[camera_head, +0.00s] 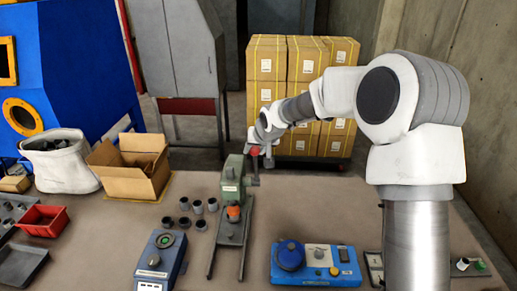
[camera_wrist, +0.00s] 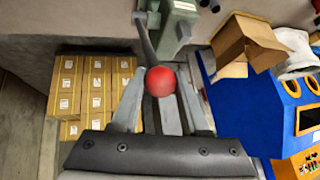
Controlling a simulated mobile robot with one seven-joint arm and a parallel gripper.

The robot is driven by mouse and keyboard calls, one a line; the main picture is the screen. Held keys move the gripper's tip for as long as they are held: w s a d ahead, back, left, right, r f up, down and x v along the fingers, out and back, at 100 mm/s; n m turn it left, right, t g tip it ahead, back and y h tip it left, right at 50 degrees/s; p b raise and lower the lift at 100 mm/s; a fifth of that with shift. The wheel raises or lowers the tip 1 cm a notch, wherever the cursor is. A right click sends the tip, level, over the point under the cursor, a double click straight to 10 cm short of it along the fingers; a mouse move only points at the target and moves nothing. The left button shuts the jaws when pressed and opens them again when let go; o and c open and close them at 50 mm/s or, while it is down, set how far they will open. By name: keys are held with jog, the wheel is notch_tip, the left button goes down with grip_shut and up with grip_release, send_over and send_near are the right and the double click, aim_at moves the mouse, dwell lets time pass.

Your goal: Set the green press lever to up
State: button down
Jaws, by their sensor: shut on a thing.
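The green press (camera_head: 232,185) stands upright in the middle of the table in the head view, on dark rails. Its top part also shows at the upper edge of the wrist view (camera_wrist: 178,25). A grey lever (camera_wrist: 145,42) runs from the press to a round red knob (camera_wrist: 160,81). In the head view the red knob (camera_head: 254,150) is small and partly covered, near the top of the press. My gripper (camera_wrist: 162,88) is shut on the red knob, with one finger on each side of it. The lever's exact angle is hard to tell.
Several small grey cups (camera_head: 184,205) stand left of the press. A blue-grey control box (camera_head: 160,262) and a blue box with a round blue top (camera_head: 318,265) stand in front. An open cardboard box (camera_head: 130,178) and a white bag (camera_head: 60,165) stand at the back left.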

jog(key=shift+w+r, duration=0.2)
jog(key=shift+r, duration=0.1)
jog(key=shift+c, duration=2.2)
grip_release()
jog(key=shift+f, duration=0.15)
jog(key=b+v, duration=0.1)
jog(key=v, duration=1.6)
jog(key=shift+s+b, duration=0.2)
jog(key=shift+b, duration=0.15)
